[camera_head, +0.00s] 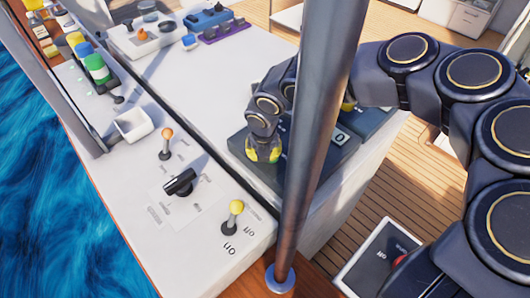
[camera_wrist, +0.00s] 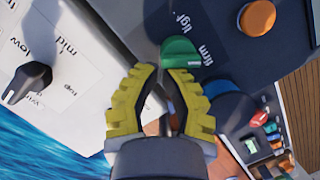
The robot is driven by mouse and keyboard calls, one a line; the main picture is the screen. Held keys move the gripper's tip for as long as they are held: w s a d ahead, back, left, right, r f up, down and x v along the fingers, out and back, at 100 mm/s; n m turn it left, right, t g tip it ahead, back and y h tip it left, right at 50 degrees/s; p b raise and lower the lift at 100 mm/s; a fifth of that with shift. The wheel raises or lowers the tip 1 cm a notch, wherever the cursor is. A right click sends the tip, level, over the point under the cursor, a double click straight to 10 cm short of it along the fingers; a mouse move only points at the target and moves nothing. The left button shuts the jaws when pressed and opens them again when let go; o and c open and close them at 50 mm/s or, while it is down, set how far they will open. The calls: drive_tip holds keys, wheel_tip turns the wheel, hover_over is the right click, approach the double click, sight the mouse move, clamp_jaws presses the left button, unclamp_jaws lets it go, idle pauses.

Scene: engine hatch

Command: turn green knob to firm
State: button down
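The green knob (camera_wrist: 181,52) is on a dark panel (camera_wrist: 225,50) in the wrist view, with the label "light" above it and "firm" to its right. My gripper (camera_wrist: 165,74) has yellow ridged fingers pointing at the knob. The fingertips are close together with a narrow gap between them, and overlap the knob's lower edge in the view. I cannot tell whether they touch it. In the head view my gripper (camera_head: 263,154) is low over the panel's near left part (camera_head: 318,158), and the green knob is hidden there.
In the wrist view an orange knob (camera_wrist: 257,17) is at upper right, and a blue knob (camera_wrist: 230,104) is partly behind the right finger. A black knob (camera_wrist: 28,82) is at left. In the head view a metal pole (camera_head: 318,130) crosses in front. Orange-tipped (camera_head: 167,134) and yellow-tipped (camera_head: 236,207) levers stand at left.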

idle(0.4)
drive_tip(key=shift+w+d, duration=0.1)
idle(0.3)
drive_tip(key=shift+w+d+r+m, duration=0.15)
drive_tip(key=shift+w+d+m, duration=0.25)
drive_tip(key=shift+d, duration=0.4)
drive_tip(key=a+v, duration=0.1)
drive_tip(key=v, duration=0.8)
drive_tip(key=shift+s+r, duration=0.35)
drive_tip(key=shift+s, duration=0.05)
